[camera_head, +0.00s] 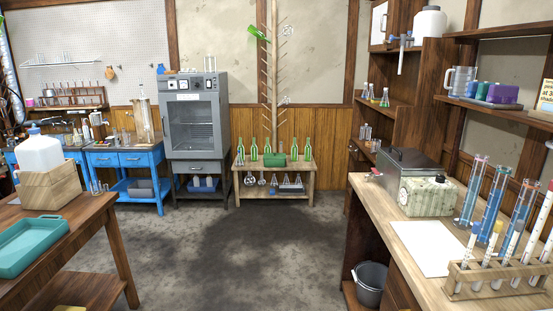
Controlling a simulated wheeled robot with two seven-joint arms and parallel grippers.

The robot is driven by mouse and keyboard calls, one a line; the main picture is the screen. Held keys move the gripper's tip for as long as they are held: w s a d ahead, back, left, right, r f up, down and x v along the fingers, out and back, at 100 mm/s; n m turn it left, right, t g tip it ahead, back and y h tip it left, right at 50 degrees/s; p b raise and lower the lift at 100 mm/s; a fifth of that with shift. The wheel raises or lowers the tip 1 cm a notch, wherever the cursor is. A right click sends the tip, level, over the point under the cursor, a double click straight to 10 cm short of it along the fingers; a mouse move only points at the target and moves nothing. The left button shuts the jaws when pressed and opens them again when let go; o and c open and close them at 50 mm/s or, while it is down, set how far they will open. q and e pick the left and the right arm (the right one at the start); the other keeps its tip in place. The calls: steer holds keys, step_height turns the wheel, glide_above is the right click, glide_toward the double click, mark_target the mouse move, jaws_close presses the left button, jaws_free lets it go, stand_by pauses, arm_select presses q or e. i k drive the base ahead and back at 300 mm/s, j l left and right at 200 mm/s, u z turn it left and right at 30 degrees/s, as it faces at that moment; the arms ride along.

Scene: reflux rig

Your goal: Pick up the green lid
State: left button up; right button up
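I cannot make out for sure which thing is the green lid. A shallow teal-green tray-like piece (30,246) with a raised rim lies flat on the wooden table at the left. A small green box-like piece (275,160) sits among green bottles on the low wooden bench at the back. A mottled pale green box (427,196) stands on the right counter, beside a grey metal bath. Neither of my grippers is in view.
The left wooden table (85,228) also holds a white jug in a wooden crate. The right counter (385,205) bears a white sheet and a test tube rack (490,280). A grey bucket (370,283) stands below. The floor (235,250) between them is clear.

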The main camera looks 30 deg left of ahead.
mark_target(266, 156)
steer(key=i+j+u, duration=0.2)
steer(key=i+j, duration=0.2)
steer(key=i+j+u, duration=0.15)
steer(key=i+j, duration=0.15)
steer(key=i, duration=0.3)
steer(key=i+j+u, duration=0.2)
steer(key=i, duration=0.3)
steer(key=i+j+u, duration=0.2)
steer(key=i, duration=0.35)
steer(key=i+j+u, duration=0.2)
steer(key=i, duration=0.35)
steer(key=i+z, duration=0.1)
steer(key=i, duration=1.55)
steer(key=i+j+z, duration=0.15)
steer(key=i, duration=0.65)
